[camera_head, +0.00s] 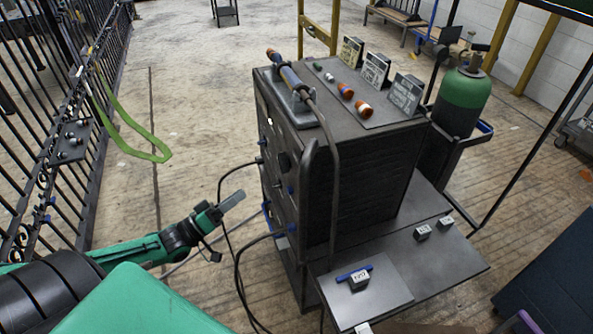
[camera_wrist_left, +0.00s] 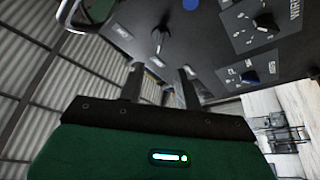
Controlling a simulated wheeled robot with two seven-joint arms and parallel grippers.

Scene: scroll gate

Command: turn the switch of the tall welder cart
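The tall welder cart (camera_head: 350,185) is a dark box standing right of my left gripper (camera_head: 232,202). Its control panel faces left, with a dark knob (camera_head: 284,162) and small blue parts visible at a steep angle. In the left wrist view the dark panel (camera_wrist_left: 210,50) fills the top, with a dark lever-like switch (camera_wrist_left: 161,38) and blue-marked knobs (camera_wrist_left: 250,77) at the right. My left gripper (camera_wrist_left: 160,85) is open there, its two fingers apart below the lever-like switch, with nothing seen between them. It appears apart from the panel. My right gripper is not in view.
Black cables (camera_head: 238,260) hang beside the cart front, close to my left gripper. A barred metal gate (camera_head: 60,150) with a green strap (camera_head: 135,140) stands at the left. A green-topped gas cylinder (camera_head: 461,100) stands behind the cart. Floor between gate and cart is open.

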